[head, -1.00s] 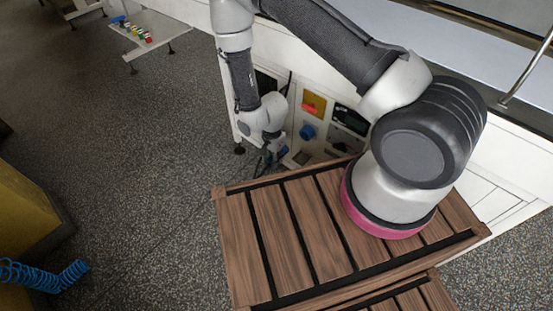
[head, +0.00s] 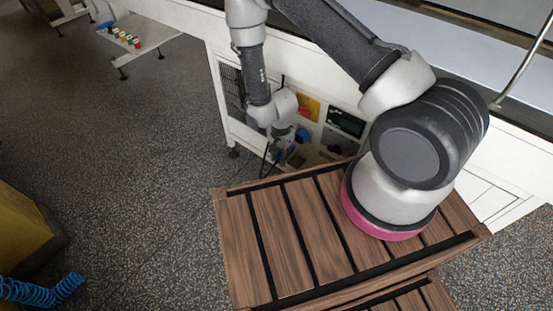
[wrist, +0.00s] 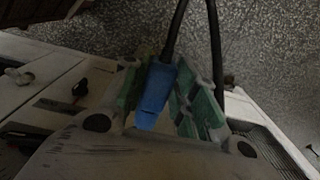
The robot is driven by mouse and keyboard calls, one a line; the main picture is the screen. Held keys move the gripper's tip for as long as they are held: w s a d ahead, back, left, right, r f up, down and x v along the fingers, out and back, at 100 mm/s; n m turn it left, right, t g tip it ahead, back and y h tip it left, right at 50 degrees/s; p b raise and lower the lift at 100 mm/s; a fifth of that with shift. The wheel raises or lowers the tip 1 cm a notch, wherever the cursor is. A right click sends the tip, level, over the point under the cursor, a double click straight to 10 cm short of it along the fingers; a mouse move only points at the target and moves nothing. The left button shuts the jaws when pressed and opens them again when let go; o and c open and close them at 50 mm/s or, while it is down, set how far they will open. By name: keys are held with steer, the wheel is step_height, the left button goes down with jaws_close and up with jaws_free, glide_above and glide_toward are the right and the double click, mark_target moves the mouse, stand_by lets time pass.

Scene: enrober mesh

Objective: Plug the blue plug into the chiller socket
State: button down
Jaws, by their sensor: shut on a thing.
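My gripper (head: 283,150) is low in front of the white machine's control panel. In the wrist view its green-padded fingers (wrist: 160,88) are shut on the blue plug (wrist: 154,96), with a black cable (wrist: 177,30) running from it. A blue socket (head: 303,134) shows on the panel in the head view, just right of the gripper and partly covered by it. In the head view the plug is hard to make out among the fingers, and I cannot tell whether it touches the socket.
A yellow plate with a red switch (head: 305,108) and a black display (head: 345,121) sit near the socket. The wooden slatted platform (head: 330,255) lies below the arm. A small table with coloured items (head: 145,42) stands at the back left.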

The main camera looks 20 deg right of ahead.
steer(key=shift+w+d, duration=0.75)
steer(key=shift+d, duration=0.3)
steer(key=shift+w+d, duration=0.65)
steer(key=shift+d, duration=0.25)
steer(key=shift+w+d, duration=0.65)
steer(key=shift+d, duration=0.25)
stand_by(0.8)
steer(key=shift+s+a, duration=0.1)
steer(key=shift+a, duration=0.1)
steer(key=shift+s+a, duration=0.55)
steer(key=shift+a, duration=0.15)
steer(key=shift+s+a, duration=0.5)
steer(key=shift+a, duration=0.2)
steer(key=shift+w+d, duration=0.6)
steer(key=shift+d, duration=0.2)
steer(key=shift+w+d, duration=0.55)
steer(key=shift+d, duration=0.2)
stand_by(0.8)
steer(key=c, duration=1.1)
jaws_free()
